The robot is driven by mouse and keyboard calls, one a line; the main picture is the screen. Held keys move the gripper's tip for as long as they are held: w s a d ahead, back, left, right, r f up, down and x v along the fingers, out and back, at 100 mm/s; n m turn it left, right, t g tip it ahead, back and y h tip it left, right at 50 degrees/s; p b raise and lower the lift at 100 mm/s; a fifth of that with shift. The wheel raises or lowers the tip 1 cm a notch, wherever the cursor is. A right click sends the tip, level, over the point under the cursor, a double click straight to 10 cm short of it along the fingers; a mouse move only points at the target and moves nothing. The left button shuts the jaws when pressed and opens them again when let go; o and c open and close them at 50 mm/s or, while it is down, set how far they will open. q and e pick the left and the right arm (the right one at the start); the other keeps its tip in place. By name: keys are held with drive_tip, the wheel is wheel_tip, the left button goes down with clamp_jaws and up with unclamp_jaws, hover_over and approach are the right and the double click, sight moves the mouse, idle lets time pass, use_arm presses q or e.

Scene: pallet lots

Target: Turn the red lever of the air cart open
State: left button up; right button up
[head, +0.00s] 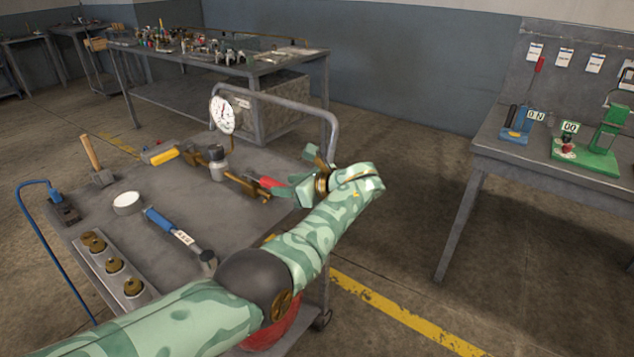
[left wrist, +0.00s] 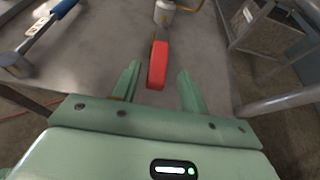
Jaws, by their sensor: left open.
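The red lever (head: 268,183) sits on a brass valve (head: 247,186) near the right edge of the grey air cart (head: 165,205). In the left wrist view the red lever (left wrist: 157,66) stands between the tips of my open left gripper (left wrist: 158,85), with a gap on both sides. In the head view my left gripper (head: 296,184) is at the cart's right edge, beside the lever, and its hand hides part of the valve's surroundings. My right gripper does not show.
A round gauge (head: 222,115) and the cart's handle rail (head: 290,99) stand behind the lever. A bench (head: 520,160) stands at right.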

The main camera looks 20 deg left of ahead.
use_arm(q)
drive_tip(key=v, duration=1.4)
drive_tip(key=shift+r, duration=0.1)
